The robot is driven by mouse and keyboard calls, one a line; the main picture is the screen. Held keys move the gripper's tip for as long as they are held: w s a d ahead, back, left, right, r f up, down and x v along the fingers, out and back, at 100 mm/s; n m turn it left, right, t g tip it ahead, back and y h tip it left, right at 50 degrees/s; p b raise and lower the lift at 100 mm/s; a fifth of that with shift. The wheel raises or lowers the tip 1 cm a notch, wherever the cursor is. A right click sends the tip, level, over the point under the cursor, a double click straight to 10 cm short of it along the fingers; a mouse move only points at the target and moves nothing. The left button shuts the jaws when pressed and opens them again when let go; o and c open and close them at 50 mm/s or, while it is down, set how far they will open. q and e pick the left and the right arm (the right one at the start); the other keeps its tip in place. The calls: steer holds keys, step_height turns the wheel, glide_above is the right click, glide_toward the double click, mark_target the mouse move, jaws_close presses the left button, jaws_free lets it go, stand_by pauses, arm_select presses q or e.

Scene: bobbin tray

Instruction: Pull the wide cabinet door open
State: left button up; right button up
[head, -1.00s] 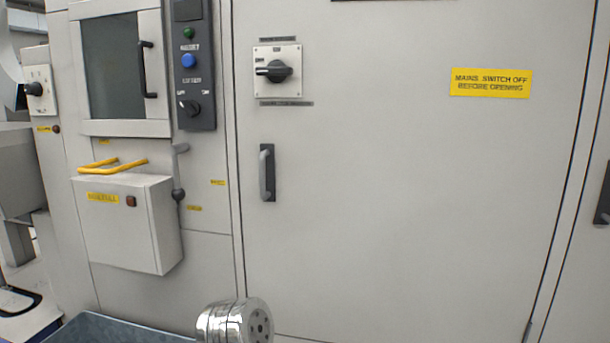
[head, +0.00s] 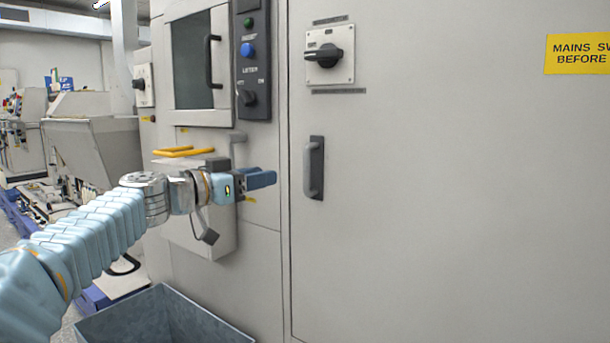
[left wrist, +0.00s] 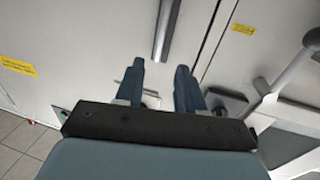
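The wide cabinet door (head: 440,210) is a large pale grey panel, shut flush with its frame. Its upright grey handle (head: 315,168) is near the door's left edge. My left gripper (head: 275,180) is left of the handle in the head view, with empty space between its blue fingertips and the handle. In the left wrist view the left gripper (left wrist: 159,72) has its two fingers apart with nothing between them. The handle (left wrist: 166,30) shows there beyond the fingertips, roughly in line with the gap. My right gripper is in neither view.
A rotary mains switch (head: 328,55) sits above the handle, with a yellow warning label (head: 580,54) to its right. A box with a yellow bar (head: 183,152) is behind my left arm. A grey bin (head: 165,312) stands at the bottom. The space before the door is clear.

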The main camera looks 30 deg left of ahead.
mark_target(307, 188)
arm_select(q)
steer(key=p+x, duration=0.2)
steer(key=x, duration=0.4)
steer(key=p+x, duration=0.2)
steer(key=x, duration=0.5)
steer(key=shift+w+f, duration=0.2)
steer(key=shift+w, duration=0.05)
steer(key=shift+c, duration=0.3)
jaws_close()
